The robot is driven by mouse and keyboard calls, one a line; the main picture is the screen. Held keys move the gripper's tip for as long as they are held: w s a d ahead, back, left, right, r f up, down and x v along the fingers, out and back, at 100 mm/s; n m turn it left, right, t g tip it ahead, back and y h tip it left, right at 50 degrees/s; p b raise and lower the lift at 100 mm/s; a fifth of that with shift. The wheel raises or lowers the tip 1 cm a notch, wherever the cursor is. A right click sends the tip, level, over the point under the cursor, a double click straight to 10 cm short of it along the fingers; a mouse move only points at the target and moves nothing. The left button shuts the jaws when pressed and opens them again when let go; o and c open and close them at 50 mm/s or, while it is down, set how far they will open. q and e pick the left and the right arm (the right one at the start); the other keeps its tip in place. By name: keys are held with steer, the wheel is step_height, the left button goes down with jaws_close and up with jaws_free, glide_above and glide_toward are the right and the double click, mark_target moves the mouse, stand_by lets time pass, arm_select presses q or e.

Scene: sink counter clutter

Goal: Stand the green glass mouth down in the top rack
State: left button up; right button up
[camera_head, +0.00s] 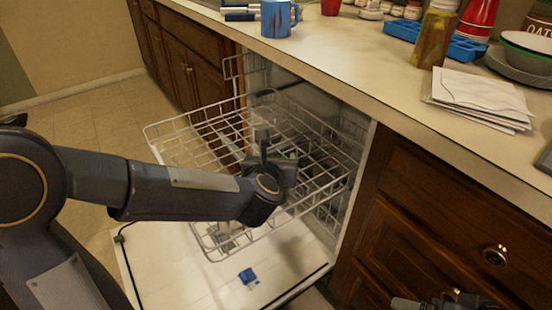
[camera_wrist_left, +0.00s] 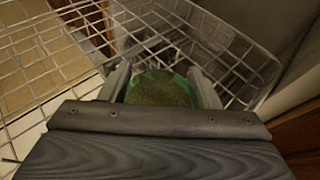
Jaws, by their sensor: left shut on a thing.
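The green glass (camera_wrist_left: 160,88) shows in the left wrist view as a round green shape between the two fingers. My left gripper (camera_wrist_left: 162,74) is shut on it. In the head view my left gripper (camera_head: 264,150) is over the pulled-out top rack (camera_head: 190,114), and the glass is hidden or too dark to make out there. I cannot tell whether the glass touches the rack wires. The rack's white wires also show in the left wrist view (camera_wrist_left: 245,60). Part of my right gripper (camera_head: 440,302) shows at the bottom right edge, and its fingers are not clear.
The dishwasher door (camera_head: 165,265) is open below the rack, with a small blue piece (camera_head: 249,276) on it. The counter holds a blue mug (camera_head: 277,20), a blue tray (camera_head: 435,40), a bottle (camera_head: 434,38), papers (camera_head: 480,95) and bowls (camera_head: 530,50). The visible rack looks empty.

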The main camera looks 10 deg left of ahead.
arm_select(q)
steer(key=shift+f+b, duration=0.25)
steer(key=shift+b, duration=0.05)
steer(key=o, duration=1.3)
steer(key=p+v, duration=0.2)
steer(key=v, duration=0.5)
steer(key=shift+s, duration=0.4)
steer(key=shift+r, duration=0.1)
